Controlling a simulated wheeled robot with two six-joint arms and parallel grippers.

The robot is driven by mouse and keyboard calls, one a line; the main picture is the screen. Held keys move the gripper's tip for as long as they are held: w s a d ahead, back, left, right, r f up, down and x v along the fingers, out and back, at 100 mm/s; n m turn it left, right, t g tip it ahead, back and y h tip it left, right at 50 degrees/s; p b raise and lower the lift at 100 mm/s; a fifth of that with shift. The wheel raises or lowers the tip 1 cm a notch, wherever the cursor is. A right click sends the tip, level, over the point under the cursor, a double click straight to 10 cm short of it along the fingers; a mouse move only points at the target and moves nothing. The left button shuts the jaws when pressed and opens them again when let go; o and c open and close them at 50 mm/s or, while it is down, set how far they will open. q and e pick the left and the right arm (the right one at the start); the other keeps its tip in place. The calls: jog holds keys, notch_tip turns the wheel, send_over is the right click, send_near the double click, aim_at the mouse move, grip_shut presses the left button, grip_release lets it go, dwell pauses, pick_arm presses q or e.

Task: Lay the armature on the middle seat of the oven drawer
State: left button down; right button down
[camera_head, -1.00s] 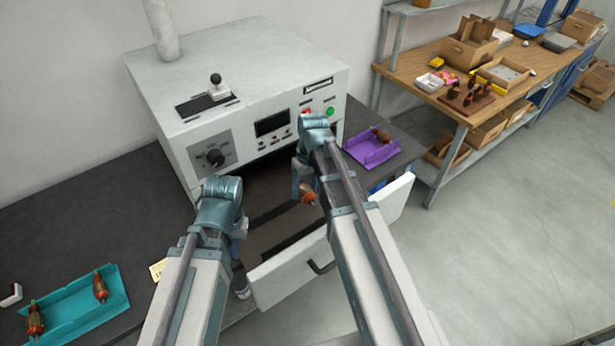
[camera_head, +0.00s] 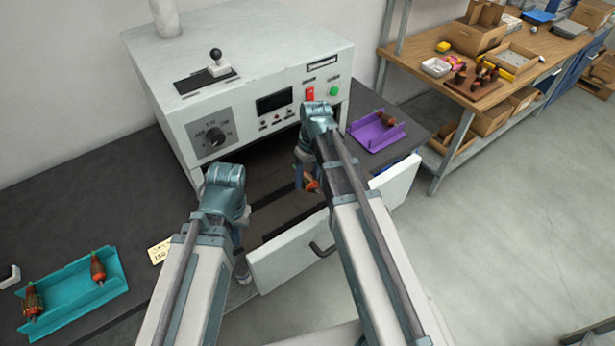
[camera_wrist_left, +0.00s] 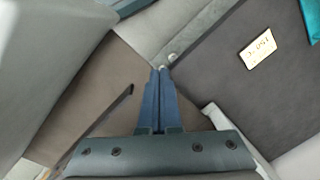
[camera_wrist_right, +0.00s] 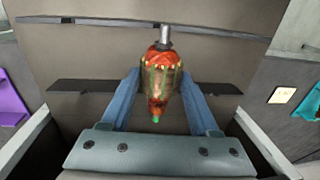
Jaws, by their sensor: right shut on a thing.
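The armature (camera_wrist_right: 160,80), with a red-orange and brown winding and a metal shaft end, is between the two blue fingers of my right gripper (camera_wrist_right: 160,78), which is shut on it. In the head view the armature (camera_head: 312,185) is partly hidden by my right arm, over the open oven drawer (camera_head: 290,252). The right wrist view shows dark slotted strips (camera_wrist_right: 85,86) across the drawer floor behind it; I cannot tell whether it touches them. My left gripper (camera_wrist_left: 160,72) is shut and empty, by the drawer's left front corner.
The oven (camera_head: 240,95) stands behind the drawer. A purple tray (camera_head: 375,132) with another armature is right of it. A teal tray (camera_head: 75,290) with two armatures and a label card (camera_head: 159,251) lie on the left. A shelf bench (camera_head: 480,85) stands at the back right.

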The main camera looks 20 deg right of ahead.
jog(key=shift+f+b, duration=2.1)
jog(key=shift+f, duration=0.4)
jog(key=shift+f, duration=0.15)
jog(key=shift+c, duration=0.3)
grip_release()
jog(key=r+p, duration=0.4)
jog(key=d+r+p, duration=0.1)
jog(key=r+p, duration=0.8)
jog(key=shift+w+d+r, duration=0.2)
jog(key=shift+w+r, duration=0.05)
jog(key=shift+r, duration=0.15)
